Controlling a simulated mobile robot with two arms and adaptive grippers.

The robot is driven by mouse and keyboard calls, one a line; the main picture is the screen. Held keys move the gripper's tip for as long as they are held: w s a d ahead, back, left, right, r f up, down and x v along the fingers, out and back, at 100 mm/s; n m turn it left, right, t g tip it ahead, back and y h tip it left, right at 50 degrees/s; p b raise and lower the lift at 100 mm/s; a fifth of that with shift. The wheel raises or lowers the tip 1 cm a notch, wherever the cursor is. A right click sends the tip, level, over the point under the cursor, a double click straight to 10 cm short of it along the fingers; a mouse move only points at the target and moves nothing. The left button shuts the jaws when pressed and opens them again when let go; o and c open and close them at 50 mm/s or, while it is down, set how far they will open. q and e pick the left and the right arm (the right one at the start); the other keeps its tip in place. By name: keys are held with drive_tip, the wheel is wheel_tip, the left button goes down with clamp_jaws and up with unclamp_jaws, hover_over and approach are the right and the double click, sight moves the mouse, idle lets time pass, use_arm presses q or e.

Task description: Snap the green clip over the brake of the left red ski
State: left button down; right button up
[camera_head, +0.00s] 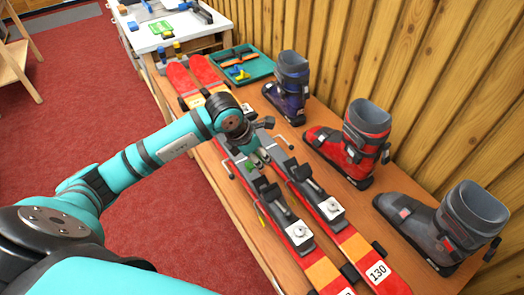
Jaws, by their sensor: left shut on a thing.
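Two red skis lie side by side along the bench, the left red ski (181,79) nearer the floor side and the right red ski (205,70) nearer the wall. Both carry grey and black bindings; the left ski's binding toe or heel piece (299,234) shows clearly. My left gripper (257,160) is low over the left ski's binding, shut on the green clip (250,166), of which only a small bit shows. The gripper and wrist hide much of the binding there. Whether the clip touches the brake I cannot tell. My right gripper is out of view.
Ski boots stand along the wall side: blue (289,84), red (353,143) and grey (447,222). A teal tray (262,66) with small parts lies beyond the skis. A white-topped table (143,43) stands at the back. Red carpet (100,110) is open at left.

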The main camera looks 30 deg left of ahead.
sight(263, 176)
use_arm(q)
drive_tip(key=shift+s+f, duration=0.15)
drive_tip(key=shift+f, duration=0.1)
drive_tip(key=shift+f+b, duration=0.6)
drive_tip(key=shift+f, duration=0.15)
wheel_tip(263, 176, down, 3)
drive_tip(key=shift+r+b, duration=0.2)
drive_tip(key=shift+b, duration=0.6)
drive_tip(key=shift+f+b, duration=0.65)
drive_tip(key=shift+f, duration=0.1)
drive_tip(key=shift+f+b, duration=0.3)
drive_tip(key=shift+f, duration=0.05)
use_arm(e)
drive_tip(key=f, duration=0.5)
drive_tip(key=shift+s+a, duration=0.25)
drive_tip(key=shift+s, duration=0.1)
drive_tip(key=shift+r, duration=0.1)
